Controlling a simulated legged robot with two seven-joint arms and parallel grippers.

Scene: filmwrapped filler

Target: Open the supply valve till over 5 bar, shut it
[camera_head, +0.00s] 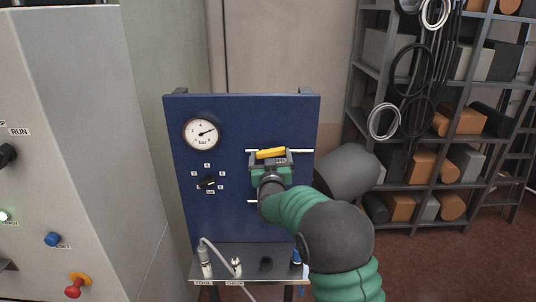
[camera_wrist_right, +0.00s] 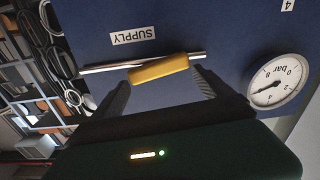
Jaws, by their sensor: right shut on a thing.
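The yellow supply valve handle (camera_head: 271,153) is on the blue panel (camera_head: 235,225), lying nearly in line with the pale horizontal pipe (camera_head: 302,151). My right gripper (camera_head: 271,158) is in front of it. In the right wrist view, the handle (camera_wrist_right: 158,70) sits between the two fingers of my right gripper (camera_wrist_right: 163,88), one at each end, under the SUPPLY label (camera_wrist_right: 132,36). The pressure gauge (camera_head: 202,134) has its needle pointing right and slightly up, past the top of the dial, at roughly 6 bar. It also shows in the right wrist view (camera_wrist_right: 278,83). My left gripper is not in view.
A black selector knob (camera_head: 208,183) is below the gauge. A shelf (camera_head: 245,277) with fittings and a hose juts out under the panel. A grey cabinet with a red button (camera_head: 77,286) stands at the left. Storage racks (camera_head: 378,95) with hanging cables are at the right.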

